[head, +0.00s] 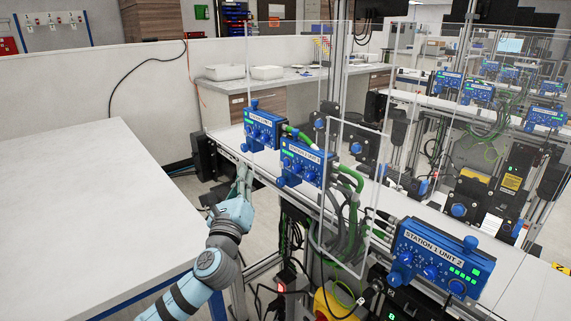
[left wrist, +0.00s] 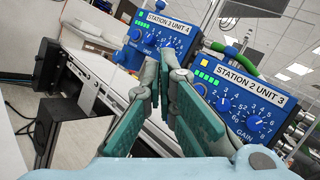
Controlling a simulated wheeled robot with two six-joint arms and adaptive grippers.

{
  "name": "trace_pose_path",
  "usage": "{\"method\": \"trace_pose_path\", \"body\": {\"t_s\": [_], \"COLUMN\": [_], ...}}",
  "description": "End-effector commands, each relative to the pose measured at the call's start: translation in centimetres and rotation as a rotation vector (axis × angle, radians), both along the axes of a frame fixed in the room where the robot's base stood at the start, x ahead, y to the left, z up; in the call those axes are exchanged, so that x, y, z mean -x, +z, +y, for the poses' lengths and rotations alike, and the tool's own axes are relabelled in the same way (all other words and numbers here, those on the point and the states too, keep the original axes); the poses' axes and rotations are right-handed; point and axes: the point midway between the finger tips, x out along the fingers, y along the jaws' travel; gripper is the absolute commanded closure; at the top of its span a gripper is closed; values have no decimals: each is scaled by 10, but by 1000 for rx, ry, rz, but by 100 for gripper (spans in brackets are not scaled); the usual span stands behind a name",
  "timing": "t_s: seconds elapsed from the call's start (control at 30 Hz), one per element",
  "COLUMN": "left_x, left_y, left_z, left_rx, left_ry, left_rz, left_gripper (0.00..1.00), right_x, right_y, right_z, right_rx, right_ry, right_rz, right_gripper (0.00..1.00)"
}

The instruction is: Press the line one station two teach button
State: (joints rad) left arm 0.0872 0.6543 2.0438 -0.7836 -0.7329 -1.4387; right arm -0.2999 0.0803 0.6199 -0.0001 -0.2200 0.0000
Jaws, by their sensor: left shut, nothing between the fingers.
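A blue control box (head: 433,272) labelled "STATION 1 UNIT 2" stands at the lower right of the head view, with dials, green lights and round blue knobs. I cannot tell which part is the teach button. My left gripper (head: 245,163) is well to its left, below two similar boxes. In the left wrist view the gripper (left wrist: 160,65) is shut and empty, its tips in front of the "STATION 2 UNIT 4" box (left wrist: 168,22). The "STATION 2 UNIT 3" box (left wrist: 238,87) is just right of the fingers. Whether the tips touch a box is unclear. My right gripper is out of view.
A clear panel (head: 350,195) stands between the station 2 boxes and the station 1 box. Green and grey cables (head: 352,215) hang there. The conveyor (head: 222,138) runs behind the boxes. A bare white table (head: 80,200) fills the left side.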

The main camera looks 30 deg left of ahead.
Motion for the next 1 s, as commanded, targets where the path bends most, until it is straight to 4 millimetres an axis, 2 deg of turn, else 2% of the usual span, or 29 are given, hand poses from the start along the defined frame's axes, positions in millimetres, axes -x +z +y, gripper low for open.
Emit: {"method": "trace_pose_path", "body": {"t_s": [0.17, 0.6, 0.8, 1.0], "left_x": [-13, -71, -83, -83], "left_y": [0, -1, -1, 0], "left_z": [-3, -21, -25, -25], "left_rx": [4, 3, 2, 2], "left_ry": [2, 1, -1, -1], "left_rz": [-2, -1, 1, 1], "left_gripper": [100, 100, 100, 100], "right_x": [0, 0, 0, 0], "right_y": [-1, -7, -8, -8], "right_z": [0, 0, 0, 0], "right_rx": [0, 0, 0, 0], "right_ry": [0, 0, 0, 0], "right_rz": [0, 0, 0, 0], "right_gripper": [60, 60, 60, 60]}}
